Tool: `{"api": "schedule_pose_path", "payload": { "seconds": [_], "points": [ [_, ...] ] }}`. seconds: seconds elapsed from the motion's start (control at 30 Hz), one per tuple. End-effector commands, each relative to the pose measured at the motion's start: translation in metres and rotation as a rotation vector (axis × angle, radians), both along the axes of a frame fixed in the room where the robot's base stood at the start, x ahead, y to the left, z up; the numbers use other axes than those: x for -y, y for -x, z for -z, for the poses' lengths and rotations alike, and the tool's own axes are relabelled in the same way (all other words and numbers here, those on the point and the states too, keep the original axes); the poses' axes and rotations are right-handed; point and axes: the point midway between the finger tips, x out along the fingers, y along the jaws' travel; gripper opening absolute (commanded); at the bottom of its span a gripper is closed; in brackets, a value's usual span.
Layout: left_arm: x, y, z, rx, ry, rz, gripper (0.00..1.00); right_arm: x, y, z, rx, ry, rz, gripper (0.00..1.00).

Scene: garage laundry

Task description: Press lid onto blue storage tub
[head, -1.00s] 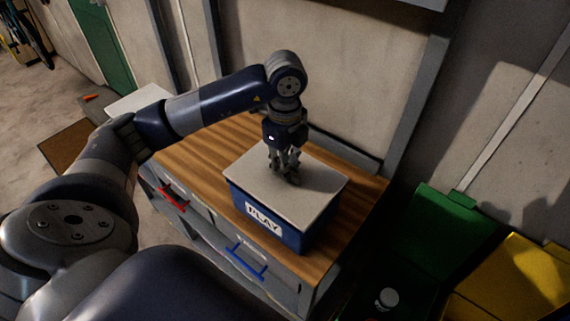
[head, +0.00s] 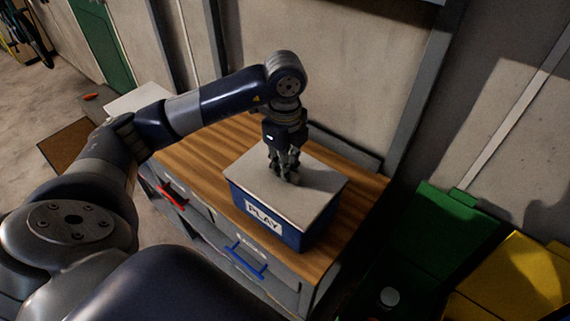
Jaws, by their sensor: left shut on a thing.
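The blue storage tub (head: 293,237) with a white "PLAY" label stands on the wooden top of a cabinet. The pale grey lid (head: 253,178) lies over the tub's top, and its edges line up with the tub's rim. I cannot tell whether it is fully seated. My left gripper (head: 288,179) points down at the middle of the lid, its fingertips at the lid's upper surface and shut on a part there that the fingers hide. My right gripper is not in view.
The wooden worktop (head: 205,155) has free room left of the tub. The cabinet front has a red handle (head: 173,197) and a blue handle (head: 245,260). Green (head: 445,235) and yellow (head: 515,285) bins stand at the right. A wall rises behind the worktop.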

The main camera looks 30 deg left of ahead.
Motion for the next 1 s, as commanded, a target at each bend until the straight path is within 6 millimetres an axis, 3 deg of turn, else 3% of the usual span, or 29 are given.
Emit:
{"api": "schedule_pose_path", "payload": {
  "seconds": [0.37, 0.4, 0.47, 0.7, 0.83, 1.0],
  "points": [
    [-0.0001, 0.0, 0.0007, 0.001, 0.0, 0.0, 0.0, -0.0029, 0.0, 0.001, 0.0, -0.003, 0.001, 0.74],
    [-0.0001, 0.0, 0.0007, 0.001, 0.0, 0.0, 0.22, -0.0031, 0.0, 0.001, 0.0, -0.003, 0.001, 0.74],
    [-0.0001, 0.0, 0.0007, 0.001, 0.0, 0.0, 0.36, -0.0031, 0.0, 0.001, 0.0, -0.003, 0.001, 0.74],
    [-0.0001, 0.0, 0.0008, 0.0, 0.0, 0.0, 0.36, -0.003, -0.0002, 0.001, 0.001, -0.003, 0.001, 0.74],
    [-0.0001, 0.0001, 0.001, 0.0, 0.0, 0.0, 0.56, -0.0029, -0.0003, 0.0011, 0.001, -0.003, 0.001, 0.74],
    [-0.0001, 0.0001, 0.001, 0.0, 0.0, 0.0, 0.56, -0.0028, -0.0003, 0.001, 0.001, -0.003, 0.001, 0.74]
  ]
}}
